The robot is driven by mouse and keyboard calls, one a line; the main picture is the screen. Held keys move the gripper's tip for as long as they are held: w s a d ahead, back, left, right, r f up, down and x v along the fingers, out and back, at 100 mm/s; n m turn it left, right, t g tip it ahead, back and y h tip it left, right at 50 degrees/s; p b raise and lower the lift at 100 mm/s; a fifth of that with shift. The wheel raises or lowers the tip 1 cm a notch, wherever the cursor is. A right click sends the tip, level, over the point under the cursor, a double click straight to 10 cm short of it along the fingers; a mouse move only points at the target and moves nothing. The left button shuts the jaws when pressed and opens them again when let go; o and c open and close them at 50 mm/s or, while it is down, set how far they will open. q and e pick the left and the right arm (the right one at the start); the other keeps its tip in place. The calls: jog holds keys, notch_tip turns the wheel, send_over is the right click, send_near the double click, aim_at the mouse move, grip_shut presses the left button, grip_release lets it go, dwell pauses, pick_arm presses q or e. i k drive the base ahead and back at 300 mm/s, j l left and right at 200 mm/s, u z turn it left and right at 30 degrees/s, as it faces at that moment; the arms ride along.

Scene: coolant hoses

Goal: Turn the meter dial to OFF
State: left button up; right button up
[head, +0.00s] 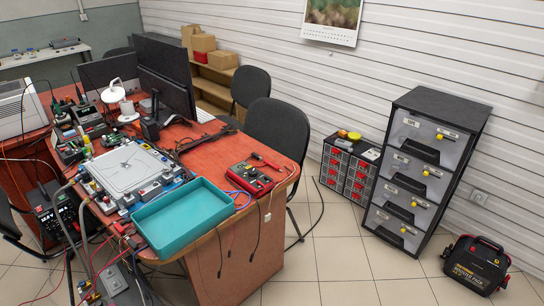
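Neither of my grippers shows in the head view. A red device with a dark face and several small knobs (250,178) lies on the red-brown desk (225,145), near its right end. It may be the meter, but I cannot tell for sure. Its dial setting and any OFF mark are too small to read. Other dark instruments (88,120) stand at the left of the desk, also too small to read.
A teal tray (183,218) sits at the desk's front edge, beside a grey panel unit (130,168). Cables hang over the front. Monitors (165,75) stand behind. A drawer cabinet (425,170) and a booster pack (477,265) stand right. Tiled floor between is mostly clear.

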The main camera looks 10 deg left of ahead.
aim_at(253, 173)
jog(key=i+l, duration=0.3)
jog(key=l, duration=0.15)
jog(key=i+l+u, duration=0.1)
jog(key=i+l, duration=0.2)
jog(key=l, duration=0.15)
jog(key=i+l, duration=0.25)
jog(key=l, duration=0.2)
